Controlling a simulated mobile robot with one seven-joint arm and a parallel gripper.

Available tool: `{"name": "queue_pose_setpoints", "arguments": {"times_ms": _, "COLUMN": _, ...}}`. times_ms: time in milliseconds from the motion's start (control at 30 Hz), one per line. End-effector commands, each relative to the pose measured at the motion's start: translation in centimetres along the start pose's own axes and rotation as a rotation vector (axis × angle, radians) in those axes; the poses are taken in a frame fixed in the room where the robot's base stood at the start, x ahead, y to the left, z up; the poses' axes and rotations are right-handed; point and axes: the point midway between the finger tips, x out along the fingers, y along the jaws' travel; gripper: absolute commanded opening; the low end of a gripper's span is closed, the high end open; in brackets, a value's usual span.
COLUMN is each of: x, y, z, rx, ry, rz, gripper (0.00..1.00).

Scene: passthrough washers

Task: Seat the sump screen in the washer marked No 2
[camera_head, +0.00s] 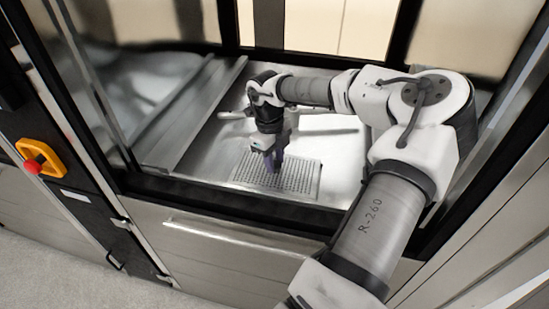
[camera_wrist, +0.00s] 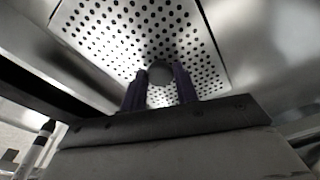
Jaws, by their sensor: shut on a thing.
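The sump screen (camera_head: 301,181) is a flat, pale metal plate full of small holes. It lies low inside the washer chamber, near the front sill. My gripper (camera_head: 272,163) points down over its left rear part. In the wrist view the screen (camera_wrist: 105,30) fills the upper middle. My gripper's two dark purple fingers (camera_wrist: 160,80) are shut on the sides of a round grey knob (camera_wrist: 160,74) on the screen. I cannot tell whether the screen sits flush in its opening or is slightly raised. No number is readable on this washer.
A pale bar (camera_head: 335,131) runs across the chamber behind my gripper. Dark door frame edges surround the opening, and the front sill (camera_head: 230,202) is close to the screen. A red stop button (camera_head: 32,167) on an orange mount is at the left. Bare chamber floor lies right of the screen.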

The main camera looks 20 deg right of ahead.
Motion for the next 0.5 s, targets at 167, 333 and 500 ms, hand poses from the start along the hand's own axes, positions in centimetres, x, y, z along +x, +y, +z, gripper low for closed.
{"name": "queue_pose_setpoints", "arguments": {"times_ms": 167, "x": 0.8, "y": 0.0, "z": 0.1, "rx": 0.0, "ry": -0.001, "rz": -0.001, "gripper": 0.0}}
{"name": "queue_pose_setpoints", "arguments": {"times_ms": 333, "x": 1.4, "y": 0.0, "z": 0.2, "rx": 0.0, "ry": -0.001, "rz": 0.0, "gripper": 0.0}}
{"name": "queue_pose_setpoints", "arguments": {"times_ms": 500, "x": 2.0, "y": 0.0, "z": 0.3, "rx": 0.0, "ry": -0.001, "rz": 0.0, "gripper": 0.0}}
